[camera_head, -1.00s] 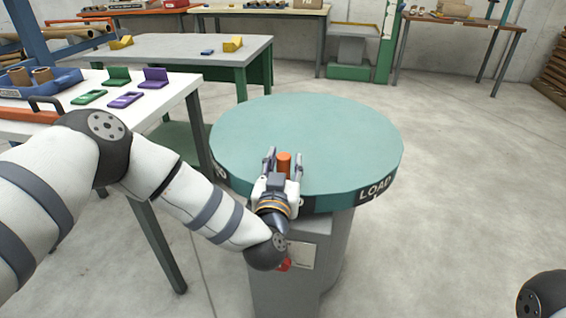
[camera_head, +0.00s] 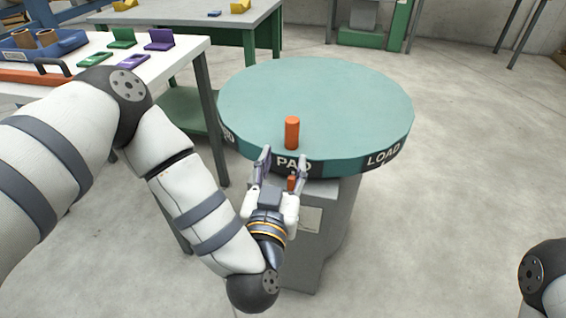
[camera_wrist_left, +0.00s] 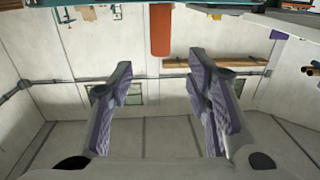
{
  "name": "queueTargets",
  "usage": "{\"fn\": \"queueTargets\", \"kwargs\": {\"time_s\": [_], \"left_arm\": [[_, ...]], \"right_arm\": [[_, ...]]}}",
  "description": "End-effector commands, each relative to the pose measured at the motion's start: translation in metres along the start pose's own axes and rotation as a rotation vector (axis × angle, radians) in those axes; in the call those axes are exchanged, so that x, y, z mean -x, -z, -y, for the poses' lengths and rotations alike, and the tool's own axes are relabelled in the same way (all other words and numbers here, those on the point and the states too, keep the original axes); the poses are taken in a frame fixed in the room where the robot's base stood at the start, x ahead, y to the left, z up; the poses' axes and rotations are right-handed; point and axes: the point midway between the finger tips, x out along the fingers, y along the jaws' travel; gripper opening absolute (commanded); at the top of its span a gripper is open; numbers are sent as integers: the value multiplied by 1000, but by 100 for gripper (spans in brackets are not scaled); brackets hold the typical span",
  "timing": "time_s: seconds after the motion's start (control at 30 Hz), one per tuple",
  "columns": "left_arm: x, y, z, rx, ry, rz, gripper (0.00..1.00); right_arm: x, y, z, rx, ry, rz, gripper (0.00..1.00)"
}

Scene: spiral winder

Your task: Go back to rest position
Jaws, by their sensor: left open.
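An upright orange cylinder (camera_head: 292,133) stands on the round green turntable (camera_head: 330,95), near its front edge above the PAD label. My left gripper (camera_head: 284,158) is open and empty in front of the turntable's near rim, apart from the cylinder. In the left wrist view the open fingers (camera_wrist_left: 165,75) have clear space between them, and the orange cylinder (camera_wrist_left: 160,30) shows beyond them at the top. A small orange patch shows between the fingers in the head view; I cannot tell what it is. My right gripper is out of view.
A white table (camera_head: 190,57) at the left holds green and purple pieces and a blue bin (camera_head: 62,46). A grey table (camera_head: 185,14) stands behind it. The turntable's grey pedestal (camera_head: 335,225) stands below. The floor on the right is clear.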

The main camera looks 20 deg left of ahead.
Motion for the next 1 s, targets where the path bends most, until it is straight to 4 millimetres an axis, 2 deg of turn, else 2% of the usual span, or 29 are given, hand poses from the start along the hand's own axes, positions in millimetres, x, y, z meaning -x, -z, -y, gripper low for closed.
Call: {"fn": "queueTargets", "kwargs": {"time_s": [0.37,0.47,0.57,0.6,0.67,0.7,0.77,0.8,0.9,1.0], "left_arm": [[1,-3,-1,-1,-10,13,45],[22,-30,-11,-3,-107,151,45],[81,-86,-16,-2,-256,459,45],[114,-108,-11,-3,-299,604,45],[164,-134,4,-5,-332,818,45],[199,-147,18,-10,-336,959,45],[251,-157,43,-19,-318,1158,45],[284,-160,61,-27,-292,1281,45],[350,-154,104,-46,-199,1529,45],[394,-142,133,-62,-112,1688,45]], "right_arm": [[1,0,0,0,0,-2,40],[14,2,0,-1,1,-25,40],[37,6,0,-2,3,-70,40],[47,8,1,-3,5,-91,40],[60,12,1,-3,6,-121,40],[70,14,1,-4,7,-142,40],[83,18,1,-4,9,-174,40],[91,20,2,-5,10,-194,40],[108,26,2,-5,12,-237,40],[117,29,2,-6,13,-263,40]]}}
